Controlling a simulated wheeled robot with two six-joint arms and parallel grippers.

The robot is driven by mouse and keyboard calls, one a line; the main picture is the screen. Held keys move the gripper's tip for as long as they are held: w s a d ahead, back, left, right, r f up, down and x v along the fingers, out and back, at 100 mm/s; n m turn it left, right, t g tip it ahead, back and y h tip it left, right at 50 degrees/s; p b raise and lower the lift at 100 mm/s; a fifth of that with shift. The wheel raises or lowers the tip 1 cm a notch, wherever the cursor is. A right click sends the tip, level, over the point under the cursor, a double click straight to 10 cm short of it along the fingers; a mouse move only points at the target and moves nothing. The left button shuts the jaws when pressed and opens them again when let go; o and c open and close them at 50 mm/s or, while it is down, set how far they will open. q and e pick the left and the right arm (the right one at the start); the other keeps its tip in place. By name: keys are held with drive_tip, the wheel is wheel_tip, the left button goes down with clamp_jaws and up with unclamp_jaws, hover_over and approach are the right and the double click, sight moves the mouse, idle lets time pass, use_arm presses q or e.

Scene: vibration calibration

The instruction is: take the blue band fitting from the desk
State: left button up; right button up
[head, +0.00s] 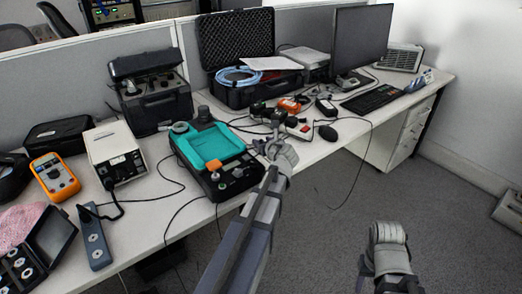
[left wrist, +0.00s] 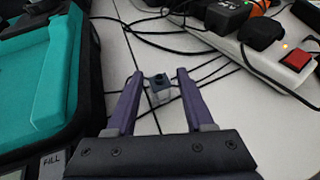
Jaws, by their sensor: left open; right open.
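The blue band fitting (left wrist: 158,86) is a small grey block with a dark blue top. It stands on the white desk (left wrist: 116,63) in the left wrist view. My left gripper (left wrist: 160,75) is open, with one finger on each side of the fitting and a visible gap to each. In the head view my left gripper (head: 265,146) is over the desk's front part, right of the teal-topped device, and hides the fitting there. My right gripper (head: 364,272) is low over the floor, away from the desk; its fingers are barely visible.
The teal-topped device (head: 213,148) stands close left of my left gripper. A white power strip (head: 300,128) with a red switch lies close on the right. Black cables (left wrist: 205,75) run over the desk behind and beside the fitting.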

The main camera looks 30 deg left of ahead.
use_arm(q)
drive_tip(key=shift+x, duration=0.85)
drive_tip(key=shift+r, duration=0.1)
clamp_jaws()
drive_tip(key=shift+s, duration=0.1)
